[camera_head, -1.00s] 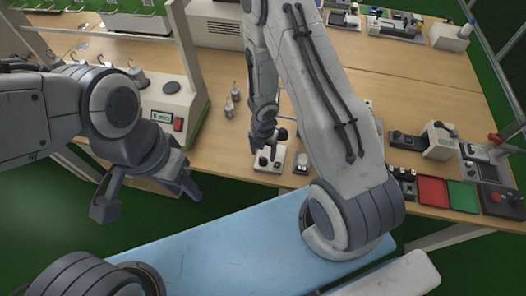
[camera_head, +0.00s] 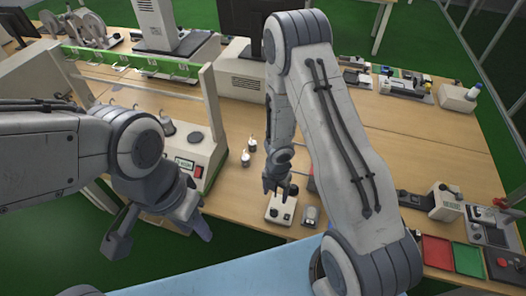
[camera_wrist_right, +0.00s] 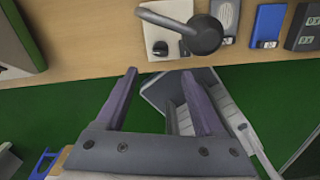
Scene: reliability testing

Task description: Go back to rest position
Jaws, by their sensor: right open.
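My left gripper (camera_head: 158,237) is open and empty at the lower left of the head view. It hangs over the green floor in front of the table (camera_head: 385,155), its two fingers wide apart. My right gripper (camera_head: 277,185) points down near the table's front edge, by a small white device (camera_head: 280,207) with a dark knob. The white device (camera_wrist_right: 160,32) shows just beyond the fingertips there; touching cannot be told.
A white box with a display and red button (camera_head: 190,150) stands right of the left arm, near an upright frame (camera_head: 212,105). Two small bottles (camera_head: 248,150) stand mid-table. Red (camera_head: 437,252) and green (camera_head: 468,258) trays lie at the right.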

